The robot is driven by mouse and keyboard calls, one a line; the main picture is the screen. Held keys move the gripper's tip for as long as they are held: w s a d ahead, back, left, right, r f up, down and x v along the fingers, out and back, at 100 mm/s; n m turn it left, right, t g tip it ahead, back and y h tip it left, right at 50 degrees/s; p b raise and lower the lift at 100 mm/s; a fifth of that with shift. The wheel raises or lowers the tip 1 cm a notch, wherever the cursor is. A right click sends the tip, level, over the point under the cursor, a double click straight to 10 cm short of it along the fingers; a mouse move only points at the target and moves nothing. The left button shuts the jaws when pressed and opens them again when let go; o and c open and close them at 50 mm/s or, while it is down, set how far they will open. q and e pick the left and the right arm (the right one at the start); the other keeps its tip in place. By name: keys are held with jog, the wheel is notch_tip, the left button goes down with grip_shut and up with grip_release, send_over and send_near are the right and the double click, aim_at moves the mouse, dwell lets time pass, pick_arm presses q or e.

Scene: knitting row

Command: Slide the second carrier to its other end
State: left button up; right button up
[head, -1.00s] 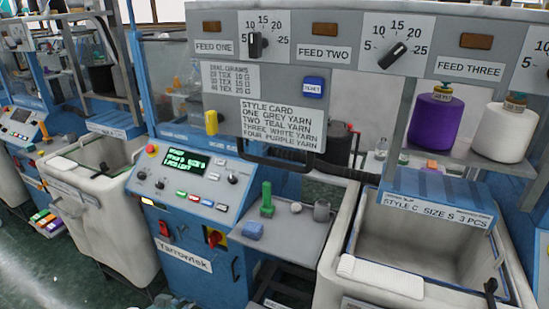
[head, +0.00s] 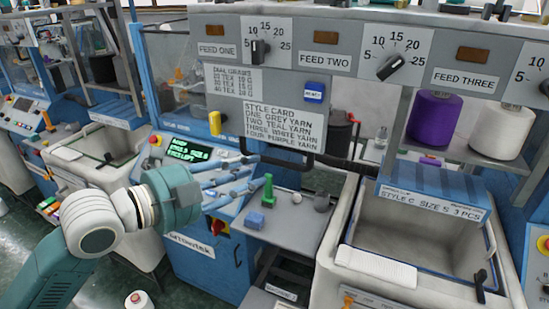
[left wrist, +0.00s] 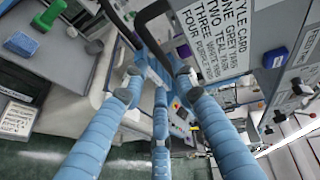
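My left gripper (head: 256,174) reaches in from the left in the head view, in front of the knitting machine's control panel. Its pale blue fingers are spread apart, with nothing clearly held between them. A dark bent handle bar (head: 282,162) runs under the feed panel, close beyond the fingertips. In the left wrist view, dark bars (left wrist: 122,27) pass by the fingertips (left wrist: 157,82); I cannot tell whether they touch. The bar may belong to a carrier, but I cannot tell which one. My right gripper is out of view.
A small shelf (head: 284,226) holds a green peg (head: 268,189), a blue block (head: 254,220) and grey pieces. A pale bin (head: 345,225) stands to its right. The feed panel (head: 350,115) overhangs the bar. Purple yarn (head: 434,118) and white yarn (head: 500,130) stand at right.

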aim_at(275, 164)
pick_arm(q)
jog(key=p+x, duration=0.1)
jog(key=x, duration=0.2)
jog(key=p+x, duration=0.1)
jog(key=x, duration=0.2)
jog(key=shift+w+d+r, duration=0.1)
jog(key=shift+d+r, duration=0.1)
jog(key=shift+w+d+f+p, duration=0.35)
jog(key=shift+w+d+p, duration=0.1)
jog(key=shift+w, duration=0.1)
grip_shut()
